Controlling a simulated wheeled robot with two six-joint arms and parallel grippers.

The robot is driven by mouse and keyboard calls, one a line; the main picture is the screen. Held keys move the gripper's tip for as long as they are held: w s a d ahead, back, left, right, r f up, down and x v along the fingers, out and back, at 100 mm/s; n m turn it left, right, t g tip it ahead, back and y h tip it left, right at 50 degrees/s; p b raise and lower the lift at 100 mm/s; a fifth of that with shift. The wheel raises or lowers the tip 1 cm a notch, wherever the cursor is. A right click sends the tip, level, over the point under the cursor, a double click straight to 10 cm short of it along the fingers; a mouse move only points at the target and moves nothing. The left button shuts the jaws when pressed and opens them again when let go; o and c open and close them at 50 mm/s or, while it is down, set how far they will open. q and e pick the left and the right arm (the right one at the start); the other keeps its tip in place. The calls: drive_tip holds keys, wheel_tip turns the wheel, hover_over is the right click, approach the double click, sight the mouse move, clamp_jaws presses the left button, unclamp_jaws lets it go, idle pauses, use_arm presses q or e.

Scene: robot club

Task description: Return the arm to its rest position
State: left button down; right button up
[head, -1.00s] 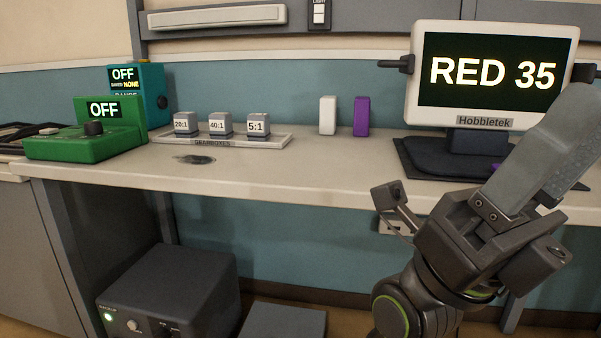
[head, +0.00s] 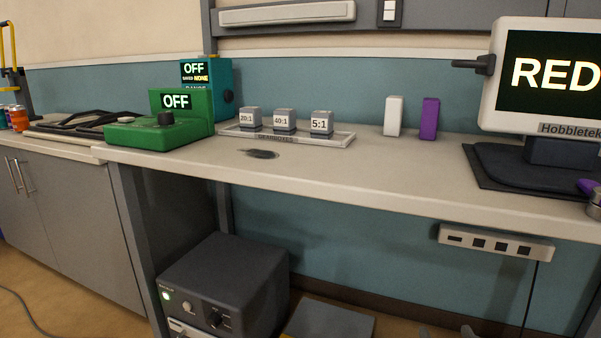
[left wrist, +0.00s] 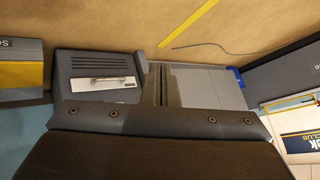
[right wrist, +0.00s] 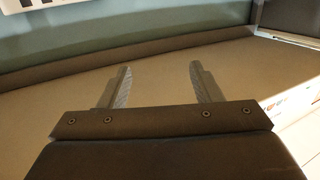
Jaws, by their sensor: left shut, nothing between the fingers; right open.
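My right gripper (right wrist: 160,78) is open and empty in the right wrist view, its two fingers apart above bare floor. In the head view only the tips of my right gripper (head: 445,332) show at the bottom edge, below the bench front. My left gripper (left wrist: 161,70) is shut and empty in the left wrist view, over a grey box and floor. It is not in the head view.
The workbench (head: 350,185) carries a green device (head: 165,130), a gearbox tray (head: 345,141), white and purple blocks, and a monitor (head: 548,80). A power strip (head: 495,243) is under its edge. A dark equipment box (head: 228,275) stands below.

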drive_tip(key=s+d+f+g+h+p, duration=0.1)
drive_tip(key=s+d+f+g+p, duration=0.3)
drive_tip(key=s+f+g+p, duration=0.55)
drive_tip(key=s+d+f+g+p, duration=0.45)
drive_tip(key=s+f+p, duration=0.75)
drive_tip(key=f, duration=0.4)
use_arm(q)
drive_tip(key=s+d+r+g+h+p, duration=0.2)
drive_tip(key=s+d+g+p, duration=0.1)
drive_tip(key=s+p, duration=0.7)
drive_tip(key=s+d+r+g+h+p, duration=0.1)
drive_tip(key=s+d+g+h+p, duration=0.1)
drive_tip(key=s+p, duration=0.9)
drive_tip(key=s+g, duration=0.1)
drive_tip(key=s, duration=0.6)
drive_tip(key=shift+s+d+r+m+p, duration=0.15)
drive_tip(key=shift+d+r+m+p, duration=0.15)
drive_tip(key=shift+d+r, duration=0.1)
use_arm(e)
drive_tip(key=s+a+r+g, duration=0.1)
drive_tip(key=s+r, duration=0.1)
drive_tip(key=s, duration=0.6)
drive_tip(key=s+a+r+g, duration=0.1)
drive_tip(key=s+r, duration=0.1)
drive_tip(key=s, duration=0.6)
drive_tip(key=shift+s+a+r, duration=0.15)
drive_tip(key=shift+s, duration=0.1)
